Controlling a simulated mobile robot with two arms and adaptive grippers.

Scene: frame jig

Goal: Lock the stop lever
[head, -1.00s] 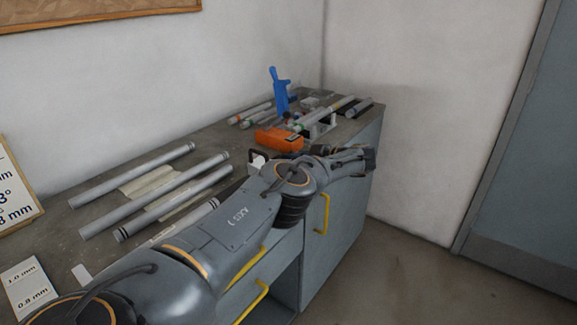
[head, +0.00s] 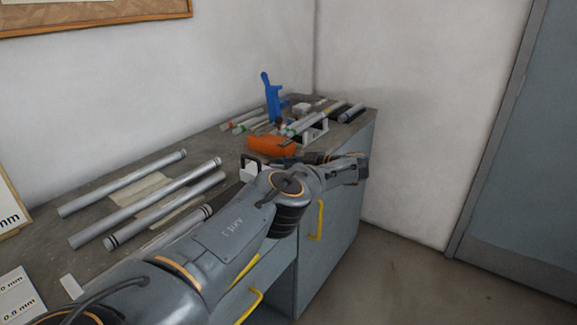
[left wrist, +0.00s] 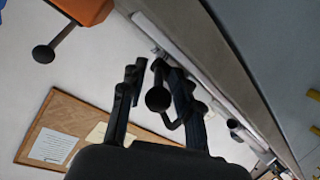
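My left gripper (head: 316,158) is at the front edge of the bench, just right of an orange block (head: 270,145); my wrist partly hides it in the head view. In the left wrist view the two dark fingers of my left gripper (left wrist: 152,82) stand apart. A black ball knob (left wrist: 158,98), which looks like a lever's knob, shows between them. I cannot tell whether the fingers touch it. A second black knob (left wrist: 43,53) on a rod sticks out from the orange part at the upper left. I cannot make out the lever's body or its lock position. My right gripper is not in view.
Several grey tubes (head: 150,203) lie on the bench (head: 60,245) at left. A blue upright tool (head: 273,100) and more tubes lie behind the orange block. A black-and-white part (head: 250,168) stands close to my arm. Yellow handles (head: 319,220) are on the bench front.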

